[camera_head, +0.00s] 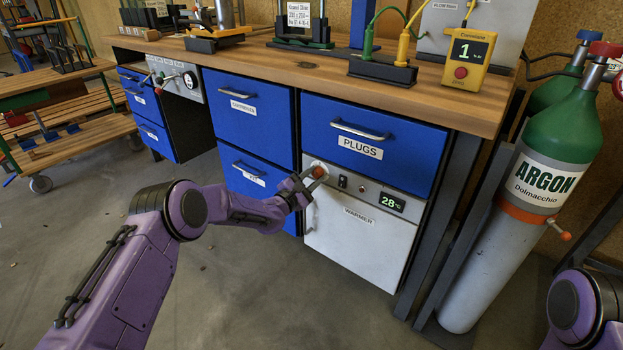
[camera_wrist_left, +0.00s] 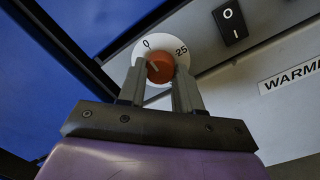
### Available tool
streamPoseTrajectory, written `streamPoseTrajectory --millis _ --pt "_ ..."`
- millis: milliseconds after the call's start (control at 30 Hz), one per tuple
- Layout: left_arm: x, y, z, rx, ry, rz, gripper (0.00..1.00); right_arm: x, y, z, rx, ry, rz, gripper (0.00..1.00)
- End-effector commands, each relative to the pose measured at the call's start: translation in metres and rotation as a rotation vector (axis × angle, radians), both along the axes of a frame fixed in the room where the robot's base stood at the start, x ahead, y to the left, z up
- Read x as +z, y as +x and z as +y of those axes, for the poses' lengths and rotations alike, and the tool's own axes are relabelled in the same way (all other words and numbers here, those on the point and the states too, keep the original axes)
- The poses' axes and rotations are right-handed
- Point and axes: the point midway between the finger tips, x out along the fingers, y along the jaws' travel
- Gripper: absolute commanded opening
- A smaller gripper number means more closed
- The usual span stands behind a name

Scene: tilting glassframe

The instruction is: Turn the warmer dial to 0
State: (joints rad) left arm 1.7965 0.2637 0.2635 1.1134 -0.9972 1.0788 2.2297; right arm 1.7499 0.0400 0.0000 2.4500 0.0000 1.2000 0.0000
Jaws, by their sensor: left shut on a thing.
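The warmer (camera_head: 352,232) is a white-fronted unit under the blue PLUGS drawer, and its display (camera_head: 391,202) reads 28 °C. Its dial (camera_head: 318,171) is an orange-red knob on a white disc at the panel's upper left. In the left wrist view the dial (camera_wrist_left: 160,68) shows marks 0 at upper left and 25 at right, with the pointer line toward the 0. My left gripper (camera_head: 309,178) is at the dial, and in the left wrist view its fingers (camera_wrist_left: 160,80) are shut on the knob from both sides. The right gripper is out of view.
A black switch (camera_wrist_left: 230,23) sits right of the dial, with the WARMER label beyond it. The wooden workbench (camera_head: 330,85) overhangs the drawers. A green and white argon cylinder (camera_head: 505,235) stands at the right. The grey floor before the bench is clear.

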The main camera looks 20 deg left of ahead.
Motion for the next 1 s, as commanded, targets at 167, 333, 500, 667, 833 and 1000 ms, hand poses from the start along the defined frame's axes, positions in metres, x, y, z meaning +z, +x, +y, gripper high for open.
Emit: streamPoseTrajectory --millis 167,333,500,667,833,1000 --pt "0.000 0.000 0.000 0.001 -0.008 0.002 0.04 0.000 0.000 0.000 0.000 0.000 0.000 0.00" --pt "0.000 0.000 0.000 0.001 -0.008 0.002 0.04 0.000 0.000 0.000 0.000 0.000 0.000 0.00" --pt "0.000 0.000 0.000 0.002 -0.007 0.002 0.60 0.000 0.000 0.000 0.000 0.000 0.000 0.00" --pt "0.000 0.000 0.000 0.001 -0.006 0.002 0.60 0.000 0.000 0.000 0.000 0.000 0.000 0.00" --pt "0.001 -0.005 0.002 0.001 -0.004 0.003 0.60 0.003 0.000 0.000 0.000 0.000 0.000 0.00" --pt "0.000 -0.038 0.015 0.002 -0.007 0.007 0.60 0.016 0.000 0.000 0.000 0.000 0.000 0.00"
